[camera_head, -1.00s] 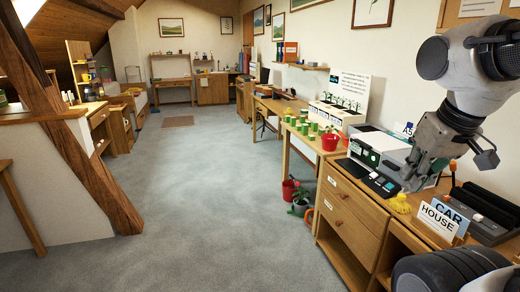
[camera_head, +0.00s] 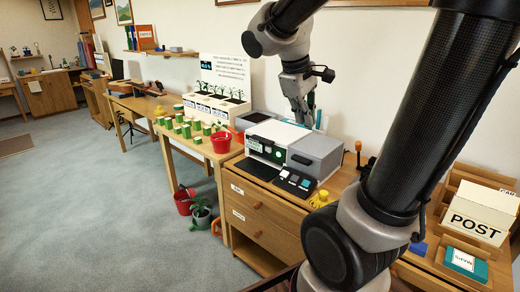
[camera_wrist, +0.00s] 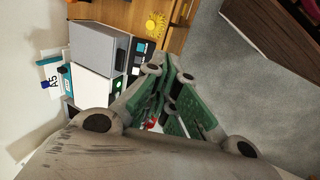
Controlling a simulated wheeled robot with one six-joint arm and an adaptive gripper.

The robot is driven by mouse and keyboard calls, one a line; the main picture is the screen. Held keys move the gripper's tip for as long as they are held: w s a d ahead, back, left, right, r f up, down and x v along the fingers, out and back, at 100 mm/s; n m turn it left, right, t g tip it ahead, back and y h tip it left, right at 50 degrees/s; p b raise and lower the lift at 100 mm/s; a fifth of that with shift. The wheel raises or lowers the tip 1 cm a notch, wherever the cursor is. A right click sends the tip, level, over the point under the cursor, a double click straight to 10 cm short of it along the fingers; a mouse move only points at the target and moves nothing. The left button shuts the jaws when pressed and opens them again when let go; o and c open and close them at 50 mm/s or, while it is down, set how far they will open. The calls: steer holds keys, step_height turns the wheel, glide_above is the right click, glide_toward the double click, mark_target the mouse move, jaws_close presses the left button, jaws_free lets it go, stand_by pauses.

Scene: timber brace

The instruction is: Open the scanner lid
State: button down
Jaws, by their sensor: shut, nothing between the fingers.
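The scanner is part of a white and grey machine on the wooden desk. Its white top (camera_head: 278,133) and grey box (camera_head: 316,150) show in the head view, with a dark button panel (camera_head: 295,182) in front. In the wrist view the white top (camera_wrist: 92,86) and grey box (camera_wrist: 97,48) lie left of the fingers. I cannot tell for sure which part is the lid; nothing on the machine looks raised. My gripper (camera_head: 305,122) is shut and empty, pointing down over the machine's back. Its green-padded fingers (camera_wrist: 172,78) meet in the wrist view. Contact cannot be told.
A POST box (camera_head: 478,212) stands at the right. An A5 sign (camera_wrist: 50,84) is near the wall.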

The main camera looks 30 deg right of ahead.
steer(key=w+d+f+n+h, duration=0.25)
steer(key=w+f+n, duration=0.2)
steer(key=w, duration=0.75)
steer(key=w+d+f+n+h, duration=0.1)
steer(key=w+f+n+h, duration=0.35)
steer(key=w, duration=0.75)
steer(key=w+a+f+n+t+h, duration=0.1)
steer(key=w+a+f+n+t, duration=0.1)
steer(key=w+f+n, duration=0.65)
steer(key=w+a+f+n+t+h, duration=0.1)
steer(key=w+a+f+t, duration=0.3)
steer(key=f, duration=0.9)
steer(key=w+d+f, duration=0.1)
steer(key=d, duration=0.2)
steer(key=w+d+f+g, duration=0.1)
steer(key=d, duration=0.2)
steer(key=w+d+f+g, duration=0.1)
steer(key=w+d, duration=0.1)
steer(key=d, duration=0.1)
step_height(320, 180, up, 2)
steer(key=shift+r, duration=0.1)
steer(key=shift+d+r, duration=0.15)
steer(key=shift+r, duration=0.7)
